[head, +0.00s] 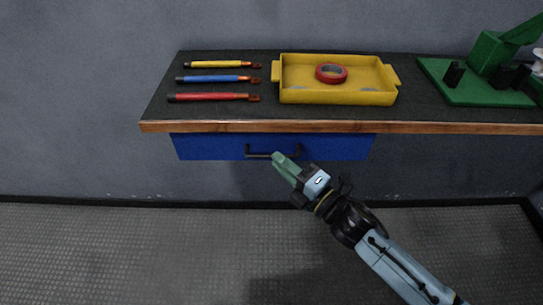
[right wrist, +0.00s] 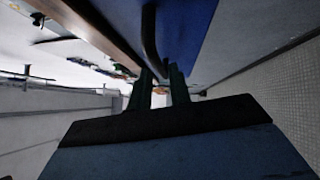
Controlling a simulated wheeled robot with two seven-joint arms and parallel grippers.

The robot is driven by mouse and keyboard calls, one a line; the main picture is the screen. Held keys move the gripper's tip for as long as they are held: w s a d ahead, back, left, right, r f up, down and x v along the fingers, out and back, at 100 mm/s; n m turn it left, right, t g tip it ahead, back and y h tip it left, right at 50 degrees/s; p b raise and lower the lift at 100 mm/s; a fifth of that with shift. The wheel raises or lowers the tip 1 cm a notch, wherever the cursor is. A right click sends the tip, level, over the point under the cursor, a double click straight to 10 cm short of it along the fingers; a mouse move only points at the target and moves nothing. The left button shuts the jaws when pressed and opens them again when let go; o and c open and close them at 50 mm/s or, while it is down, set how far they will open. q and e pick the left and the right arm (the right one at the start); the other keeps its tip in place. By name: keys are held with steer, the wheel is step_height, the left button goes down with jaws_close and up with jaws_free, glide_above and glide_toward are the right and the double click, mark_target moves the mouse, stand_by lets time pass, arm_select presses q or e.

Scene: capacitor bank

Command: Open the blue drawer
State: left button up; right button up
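The blue drawer (head: 210,147) sits under the front edge of the bench in the head view, its front looking flush below the wooden edge. Its black bar handle (head: 257,156) is partly hidden by my right gripper. My right gripper (head: 279,157), with green fingers, reaches the right half of the handle from the lower right. In the right wrist view the handle (right wrist: 149,35) runs down to the fingertips (right wrist: 161,72), and the narrow gap between the fingers looks filled by the bar. The drawer's blue front (right wrist: 188,30) is just beyond. My left gripper is not in view.
On the dark bench top (head: 230,116) lie yellow, blue and red tools (head: 212,97), a yellow tray (head: 335,97) with a red tape roll (head: 331,74), and a green fixture (head: 470,90) at right. The floor (head: 130,250) in front is clear.

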steer(key=shift+x, duration=1.85)
jaws_close()
